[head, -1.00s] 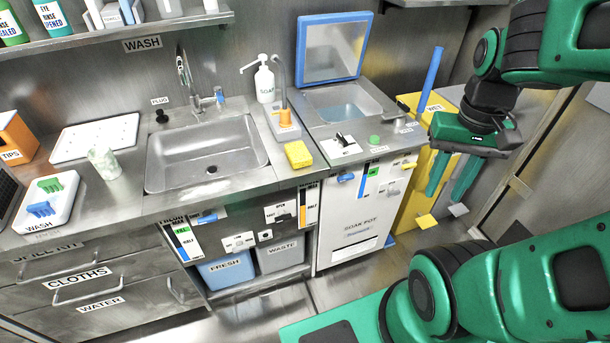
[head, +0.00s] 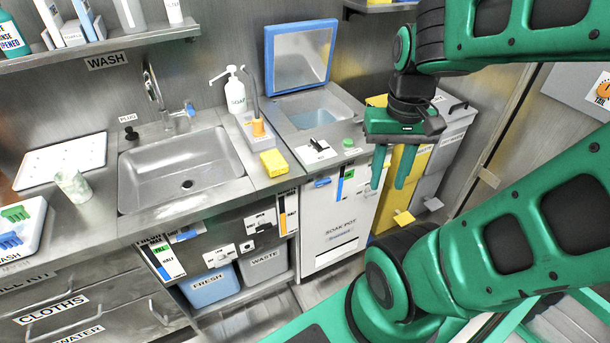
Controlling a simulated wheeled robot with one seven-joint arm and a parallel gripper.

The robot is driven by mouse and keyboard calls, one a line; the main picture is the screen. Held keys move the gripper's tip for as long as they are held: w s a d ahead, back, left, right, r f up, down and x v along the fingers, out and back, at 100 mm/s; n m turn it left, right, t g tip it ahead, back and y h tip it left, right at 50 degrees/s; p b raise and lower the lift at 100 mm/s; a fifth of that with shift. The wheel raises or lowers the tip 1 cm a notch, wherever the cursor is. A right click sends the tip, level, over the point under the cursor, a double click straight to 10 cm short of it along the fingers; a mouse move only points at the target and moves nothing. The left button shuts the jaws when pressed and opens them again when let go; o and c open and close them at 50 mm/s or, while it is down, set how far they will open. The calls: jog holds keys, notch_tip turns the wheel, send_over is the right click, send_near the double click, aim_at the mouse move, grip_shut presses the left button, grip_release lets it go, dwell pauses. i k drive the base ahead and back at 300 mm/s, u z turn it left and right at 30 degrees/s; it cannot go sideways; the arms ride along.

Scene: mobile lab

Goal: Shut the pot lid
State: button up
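The soak pot's lid (head: 300,53) stands open and upright at the back of the pot, a grey panel with a blue rim. The soak pot (head: 336,215) is a white-fronted cabinet with an open steel basin (head: 318,112) holding bluish liquid on top. My gripper (head: 391,187) points down in front of the pot's right side, apart from the lid. Its two green fingers are spread with nothing between them. My wrist hides part of the counter's right end.
A sink (head: 185,170) lies left of the pot. Yellow and grey bins (head: 447,140) stand to the right. A shelf (head: 110,45) hangs at upper left.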

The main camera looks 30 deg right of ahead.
aim_at(299, 56)
jog(key=i, duration=0.9)
jog(key=z, duration=0.1)
